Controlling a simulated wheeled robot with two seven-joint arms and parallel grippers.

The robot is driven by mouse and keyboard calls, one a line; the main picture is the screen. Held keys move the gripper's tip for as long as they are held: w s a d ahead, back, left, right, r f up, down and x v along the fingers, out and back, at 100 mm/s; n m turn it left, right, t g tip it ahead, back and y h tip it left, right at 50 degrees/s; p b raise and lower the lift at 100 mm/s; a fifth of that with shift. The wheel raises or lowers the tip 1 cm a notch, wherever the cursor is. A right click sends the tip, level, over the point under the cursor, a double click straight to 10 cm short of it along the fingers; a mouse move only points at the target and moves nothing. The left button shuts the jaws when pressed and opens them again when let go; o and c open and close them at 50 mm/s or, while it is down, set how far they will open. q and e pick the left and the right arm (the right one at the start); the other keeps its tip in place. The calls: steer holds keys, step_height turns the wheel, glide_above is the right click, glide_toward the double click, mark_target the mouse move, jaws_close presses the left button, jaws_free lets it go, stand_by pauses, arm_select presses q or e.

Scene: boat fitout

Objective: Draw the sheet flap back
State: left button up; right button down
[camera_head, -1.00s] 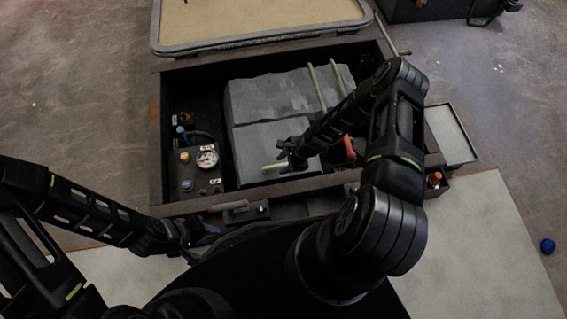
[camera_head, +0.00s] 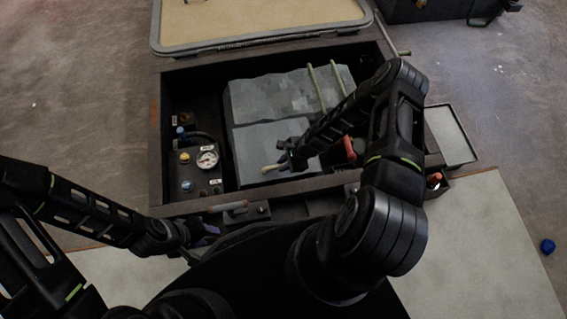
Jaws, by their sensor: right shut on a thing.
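The grey sheet (camera_head: 265,100) lies over a bulky form inside the dark open box. Its front part, the flap (camera_head: 258,146), lies toward the near wall, with a crease between it and the rear part. My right gripper (camera_head: 287,164) is at the flap's near right part, shut on a thin pale yellow strip (camera_head: 271,169) that seems to belong to the flap's edge. My arm hides the flap's right side. My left gripper (camera_head: 190,243) is low in front of the box, away from the sheet, and its fingers are too dark to read.
The box's near wall (camera_head: 290,191) is close under my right gripper. A panel with a gauge (camera_head: 207,159) and knobs stands left of the sheet. A red-handled item (camera_head: 349,147) is at right. Two yellowish rods (camera_head: 318,88) cross the sheet's rear. A blue ball (camera_head: 547,246) lies on the floor.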

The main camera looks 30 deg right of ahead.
mark_target(273, 125)
stand_by(0.8)
